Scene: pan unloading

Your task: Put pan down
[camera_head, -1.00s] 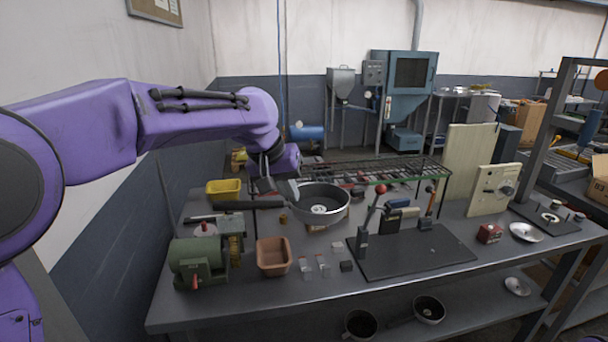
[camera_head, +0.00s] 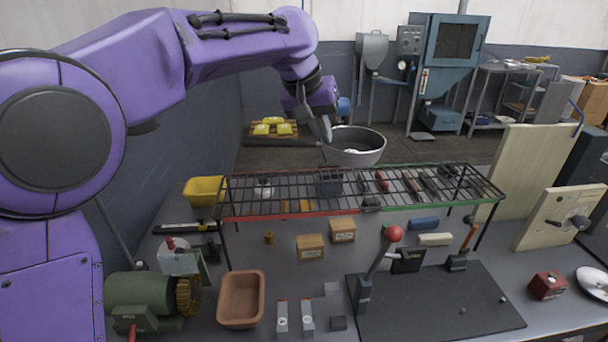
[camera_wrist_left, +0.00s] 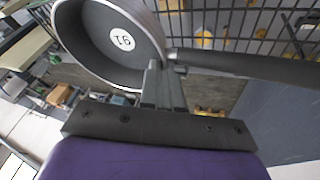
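A dark grey round pan (camera_head: 354,148) hangs in the air above the far edge of the wire rack, with something white inside. Its black handle (camera_head: 283,142) points left. My left gripper (camera_head: 326,128) is at the pan where handle and bowl meet. In the left wrist view the fingers (camera_wrist_left: 166,78) are closed at the handle's root, and the pan (camera_wrist_left: 112,38) shows a white disc marked with a number. The wire rack (camera_head: 350,190), with red and green edges, stands on the bench below the pan. My right gripper is in neither view.
A yellow bin (camera_head: 205,190) stands left of the rack. A green motor (camera_head: 146,300), a terracotta tray (camera_head: 241,298) and a black plate with a red-knobbed lever (camera_head: 394,234) occupy the front. Small boxes (camera_head: 311,246) and tools lie under the rack.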

